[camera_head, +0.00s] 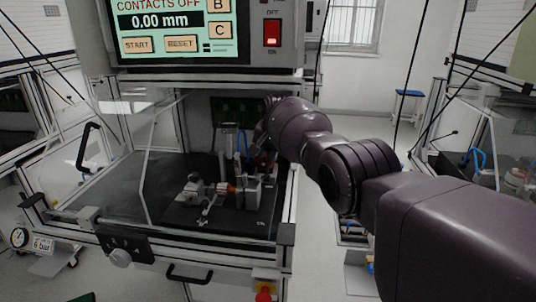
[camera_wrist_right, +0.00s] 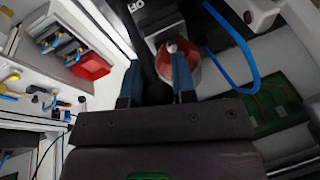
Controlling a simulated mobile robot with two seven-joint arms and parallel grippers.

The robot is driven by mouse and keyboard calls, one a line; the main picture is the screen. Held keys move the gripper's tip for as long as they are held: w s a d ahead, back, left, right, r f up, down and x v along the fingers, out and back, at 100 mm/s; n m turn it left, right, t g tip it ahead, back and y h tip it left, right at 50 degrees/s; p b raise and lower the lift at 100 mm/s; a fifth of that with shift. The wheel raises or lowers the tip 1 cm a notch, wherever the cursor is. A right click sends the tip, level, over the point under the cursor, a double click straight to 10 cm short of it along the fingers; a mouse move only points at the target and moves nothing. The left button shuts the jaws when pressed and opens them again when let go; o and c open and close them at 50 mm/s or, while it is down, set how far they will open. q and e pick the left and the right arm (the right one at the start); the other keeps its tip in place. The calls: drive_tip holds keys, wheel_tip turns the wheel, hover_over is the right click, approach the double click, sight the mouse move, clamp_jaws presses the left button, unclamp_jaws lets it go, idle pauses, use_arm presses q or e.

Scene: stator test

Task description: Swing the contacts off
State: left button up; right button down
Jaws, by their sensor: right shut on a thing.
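My right arm reaches into the test cell, and its gripper (camera_head: 268,132) is at the cell's right side, mostly hidden behind my wrist. In the right wrist view the two blue fingers (camera_wrist_right: 156,75) stand on either side of a dark bar (camera_wrist_right: 150,72), which looks like the contact lever; the gripper is shut on it. A round part with a reddish ring and pale centre (camera_wrist_right: 178,64) lies just beyond the right finger. The fixture (camera_head: 225,188) sits on a dark plate. My left gripper is not seen.
The screen (camera_head: 165,28) above reads "CONTACTS OFF" and 0.00 mm, beside a red switch (camera_head: 272,33). A blue hose (camera_wrist_right: 238,55) loops right of the fingers, near a green board (camera_wrist_right: 268,103). A red bin (camera_wrist_right: 90,66) is at left. A clear guard (camera_head: 105,180) flanks the cell.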

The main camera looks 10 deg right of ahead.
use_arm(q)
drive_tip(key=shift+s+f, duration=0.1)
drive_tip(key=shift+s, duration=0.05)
use_arm(e)
drive_tip(key=c, duration=0.9)
unclamp_jaws()
drive_tip(key=shift+f, duration=0.1)
drive_tip(key=shift+c, duration=0.2)
drive_tip(key=shift+r+p, duration=0.3)
drive_tip(key=shift+r, duration=0.35)
drive_tip(key=p+v, duration=0.1)
drive_tip(key=v, duration=0.2)
drive_tip(key=shift+r, duration=0.15)
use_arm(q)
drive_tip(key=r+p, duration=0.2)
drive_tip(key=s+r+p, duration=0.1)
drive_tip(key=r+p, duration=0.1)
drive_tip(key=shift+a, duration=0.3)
use_arm(e)
drive_tip(key=v, duration=0.6)
drive_tip(key=shift+s+r, duration=0.2)
drive_tip(key=shift+s, duration=0.05)
